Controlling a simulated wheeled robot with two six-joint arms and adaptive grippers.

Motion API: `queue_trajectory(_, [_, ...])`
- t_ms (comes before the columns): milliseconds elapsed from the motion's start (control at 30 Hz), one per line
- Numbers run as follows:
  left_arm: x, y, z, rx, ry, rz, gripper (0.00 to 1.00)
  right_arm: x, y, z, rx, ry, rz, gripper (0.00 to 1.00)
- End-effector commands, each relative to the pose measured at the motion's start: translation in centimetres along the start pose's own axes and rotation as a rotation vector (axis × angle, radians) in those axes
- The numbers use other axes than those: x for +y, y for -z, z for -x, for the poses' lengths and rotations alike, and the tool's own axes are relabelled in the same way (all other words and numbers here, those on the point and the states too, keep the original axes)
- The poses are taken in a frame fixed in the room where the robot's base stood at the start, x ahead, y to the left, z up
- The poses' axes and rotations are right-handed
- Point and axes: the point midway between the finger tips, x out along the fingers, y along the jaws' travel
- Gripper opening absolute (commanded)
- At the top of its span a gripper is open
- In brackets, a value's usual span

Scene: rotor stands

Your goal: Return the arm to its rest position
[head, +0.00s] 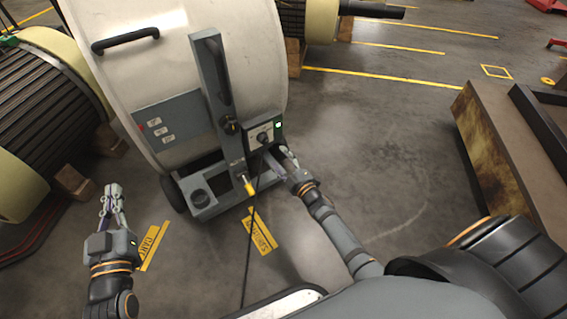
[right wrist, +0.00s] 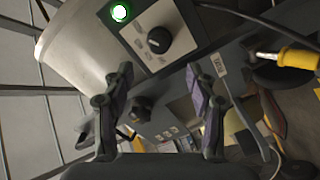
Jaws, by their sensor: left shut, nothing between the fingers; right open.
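My right gripper (head: 276,158) is in front of the small control box (head: 262,137) on the grey cart of the large white drum. In the right wrist view its two fingers (right wrist: 168,112) are spread apart with nothing between them. The box has a black knob (right wrist: 159,40) and a lit green lamp (right wrist: 120,12). The fingers look apart from the knob, which shows above and between them. My left gripper (head: 113,192) is shut and empty, over the floor at the lower left, left of the cart.
The white drum (head: 180,70) and its grey cart (head: 205,205) fill the centre. A yellow plug (head: 250,188) with a black cable hangs at the cart. Ribbed rotors (head: 45,105) stand at the left on wooden blocks. A rusty metal frame (head: 490,150) is at the right. Floor between is clear.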

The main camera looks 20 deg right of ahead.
Motion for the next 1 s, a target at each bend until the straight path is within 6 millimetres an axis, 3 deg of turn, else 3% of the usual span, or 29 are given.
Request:
queue_trajectory(200, [0.0,0.0,0.0,0.0,0.0,0.0,0.0,0.0,0.0,2.2,0.0,-0.001,-0.001,0.58])
queue_trajectory(733, [0.0,0.0,0.0,0.0,0.0,0.0,0.0,0.1,0.1,2.3,0.0,-0.003,-0.006,0.58])
queue_trajectory(833, [0.0,0.0,0.0,0.0,0.0,0.0,0.0,1.5,1.0,2.8,-0.008,-0.032,-0.071,0.58])
queue_trajectory(1000, [0.0,0.0,0.0,0.0,0.0,0.0,0.0,6.5,4.6,5.1,-0.023,-0.119,-0.34,0.58])
